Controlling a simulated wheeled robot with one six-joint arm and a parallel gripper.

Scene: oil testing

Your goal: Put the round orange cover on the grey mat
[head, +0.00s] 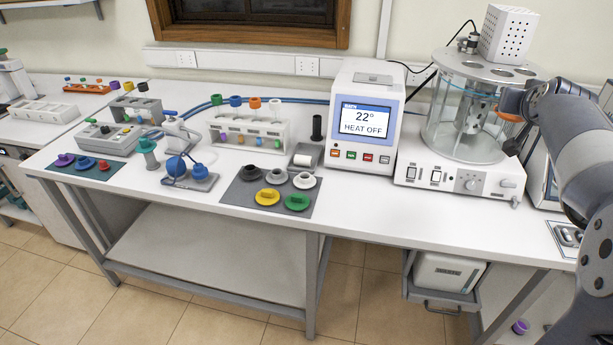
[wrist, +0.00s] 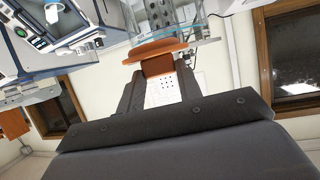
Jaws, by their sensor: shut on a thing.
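The round orange cover (wrist: 155,49) is between my gripper's fingers (wrist: 160,80) in the wrist view, seen edge-on with a block-like grip part. In the head view, a small part of the orange cover (head: 509,117) shows at my gripper (head: 514,104), at the right side of the glass bath. My gripper is shut on the cover and holds it up above the bench. The grey mat (head: 237,192) lies on the bench left of the display unit, well left of my gripper. Dark, grey, whitish, yellow and green covers sit on it.
The glass bath (head: 447,125) on its white base stands just left of my gripper. The heater display unit (head: 366,122) stands between bath and mat. A tube rack (head: 248,134) is behind the mat; a blue-knobbed device (head: 190,172) is left of it. Bench in front is clear.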

